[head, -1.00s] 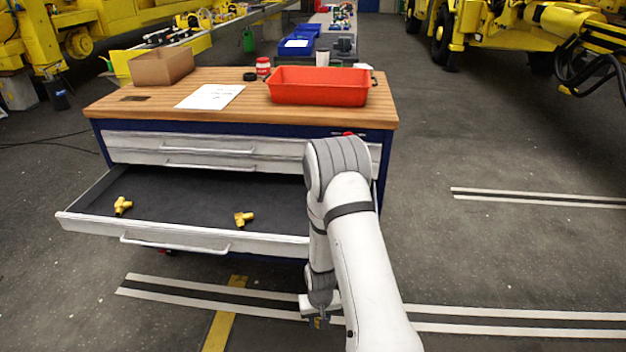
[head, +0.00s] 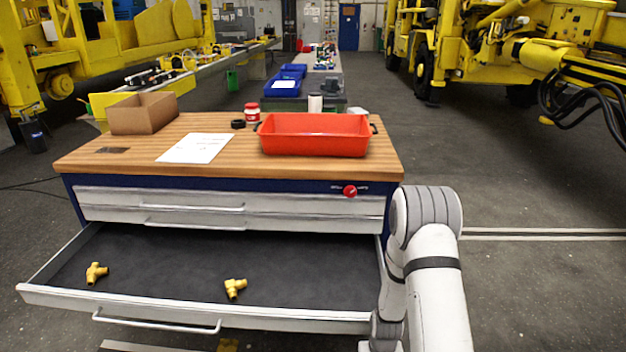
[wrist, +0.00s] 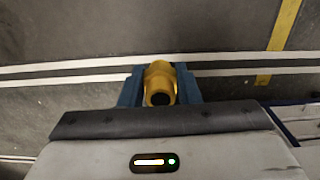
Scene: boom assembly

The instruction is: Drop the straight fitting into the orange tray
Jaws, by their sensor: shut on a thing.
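My gripper (wrist: 160,88) is shut on a yellow brass fitting (wrist: 159,72) in the wrist view, with its blue-grey fingers on either side and the dark open end of the fitting facing the camera. The floor with white lines lies behind it. In the head view my gripper is out of sight below the frame, under my arm at the lower right. The orange tray (head: 315,148) stands on the wooden worktop, at its right rear. No fitting shows above its rim; its floor is partly hidden.
The cabinet's drawer (head: 200,280) is pulled open and holds a tee-shaped brass fitting (head: 96,272) and another brass fitting (head: 235,288). On the worktop (head: 225,165) are a cardboard box (head: 143,114), paper (head: 196,148), a red-lidded jar (head: 252,112) and a black ring (head: 238,124).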

